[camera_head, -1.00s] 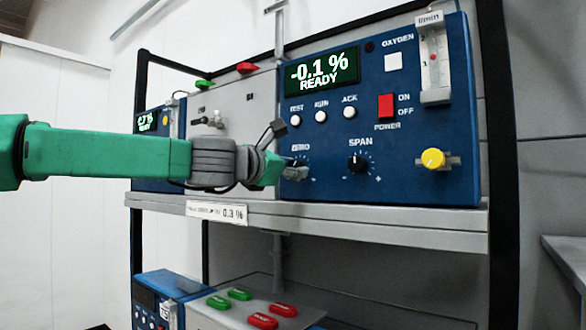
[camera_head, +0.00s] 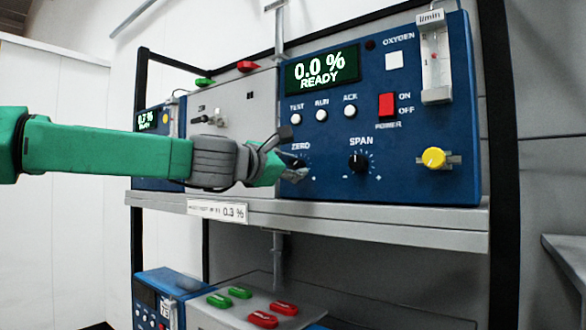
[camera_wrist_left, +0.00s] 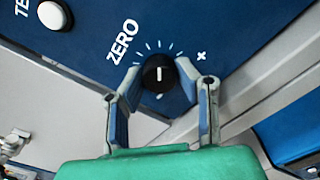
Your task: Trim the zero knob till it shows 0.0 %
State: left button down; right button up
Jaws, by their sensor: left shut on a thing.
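The black zero knob (camera_wrist_left: 159,74) sits on the blue analyser panel (camera_head: 420,180), beside the word ZERO and a ring of white tick marks. In the left wrist view its white pointer line shows between the fingers. My left gripper (camera_wrist_left: 160,85) is shut on the knob, one finger on each side. In the head view the left gripper (camera_head: 292,172) reaches the panel from the left and mostly hides the knob. The display (camera_head: 322,69) reads 0.0 % READY. My right gripper is not in view.
The span knob (camera_head: 359,162) is close to the right of the gripper. TEST, RUN and ACK buttons (camera_head: 322,116) sit above, with a red power switch (camera_head: 387,104) and yellow valve knob (camera_head: 433,158) to the right. The shelf edge (camera_head: 370,222) runs below.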

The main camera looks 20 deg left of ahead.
pick_arm(q)
jog(key=c, duration=1.2)
grip_release()
jog(key=shift+r, duration=0.15)
jog(key=shift+w, duration=0.1)
jog(key=shift+s+a, duration=0.15)
jog(key=shift+s, duration=0.2)
jog(key=v, duration=1.1)
jog(key=shift+f, duration=0.2)
